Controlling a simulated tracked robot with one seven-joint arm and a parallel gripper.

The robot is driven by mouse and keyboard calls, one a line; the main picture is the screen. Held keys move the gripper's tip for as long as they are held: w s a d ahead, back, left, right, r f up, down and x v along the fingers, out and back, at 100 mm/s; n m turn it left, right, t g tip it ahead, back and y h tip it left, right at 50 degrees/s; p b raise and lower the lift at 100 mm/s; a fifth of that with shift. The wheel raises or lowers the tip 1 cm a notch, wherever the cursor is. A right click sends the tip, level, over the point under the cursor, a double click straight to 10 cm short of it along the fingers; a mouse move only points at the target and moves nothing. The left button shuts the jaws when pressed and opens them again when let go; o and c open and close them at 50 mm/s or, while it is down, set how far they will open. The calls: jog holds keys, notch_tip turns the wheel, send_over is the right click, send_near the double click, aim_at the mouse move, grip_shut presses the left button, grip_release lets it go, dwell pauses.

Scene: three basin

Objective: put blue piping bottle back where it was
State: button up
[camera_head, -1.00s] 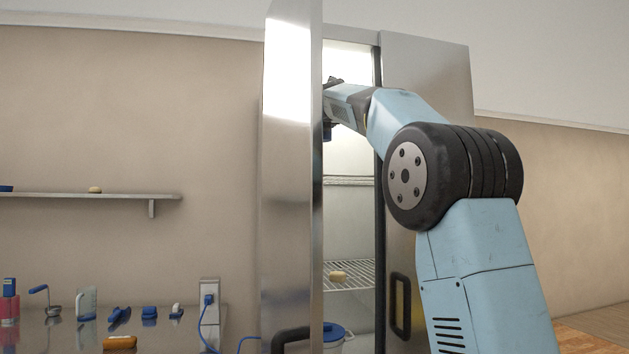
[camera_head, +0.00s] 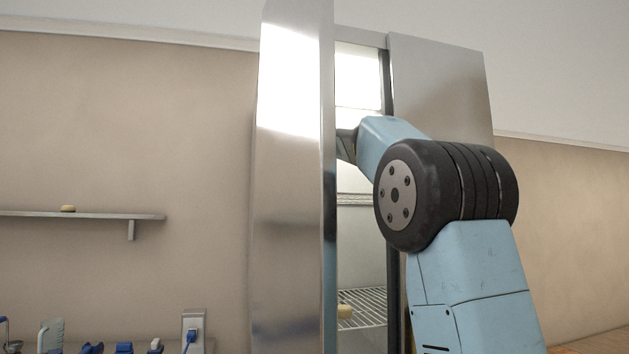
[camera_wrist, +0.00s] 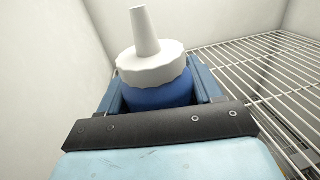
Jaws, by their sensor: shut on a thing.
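The blue piping bottle (camera_wrist: 158,97) has a white ribbed cap and a white cone nozzle. In the wrist view my gripper (camera_wrist: 160,92) is shut on it, with a finger on each side of the blue body. The nozzle points up in that view. The bottle is inside a tall steel fridge (camera_head: 440,90), near a white inner wall. In the head view the open door (camera_head: 290,200) hides my gripper and the bottle. I cannot tell whether the bottle's base touches a shelf.
A wire rack (camera_wrist: 250,70) lies to the right of the bottle in the wrist view. A lower wire shelf (camera_head: 368,308) holds a small yellowish item (camera_head: 344,311). The door edge is close to my arm's left side. A wall shelf (camera_head: 80,215) is at the left.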

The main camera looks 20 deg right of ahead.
jog(key=shift+a+f, duration=0.15)
jog(key=shift+f, duration=3.1)
jog(key=o, duration=1.2)
jog(key=shift+s, duration=0.1)
jog(key=s, duration=0.4)
jog(key=s+a, duration=0.1)
jog(key=s, duration=0.3)
jog(key=s+a, duration=0.1)
jog(key=s, duration=0.2)
jog(key=shift+s, duration=0.4)
